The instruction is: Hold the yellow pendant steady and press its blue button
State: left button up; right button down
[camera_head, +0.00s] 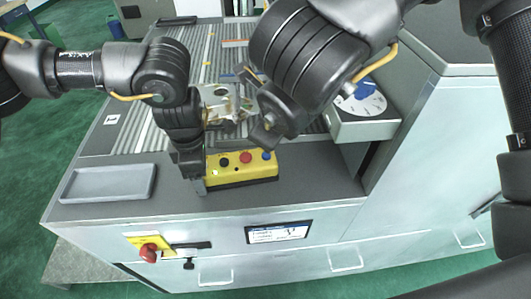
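The yellow pendant (240,179) lies on the grey worktop near its front edge. Its top carries a black button (224,162), a red button (246,157) and the blue button (266,155) at the right end. My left gripper (200,187) points down at the pendant's left end, with a finger against or just beside it; its grip is not clear. My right gripper (264,134) is above and behind the pendant's right half, apart from the blue button. Its fingers are largely hidden by the arm's angle.
A grey empty tray (108,184) lies left on the worktop. Behind the pendant are a slatted bed (150,112) and metal castings (222,100). A red knob (149,252) and screen (277,233) sit on the front panel.

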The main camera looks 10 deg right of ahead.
pick_arm(q)
jog(key=o, duration=1.4)
jog(key=shift+r, duration=0.1)
notch_tip(320, 180, up, 12)
jog(key=shift+f, duration=0.1)
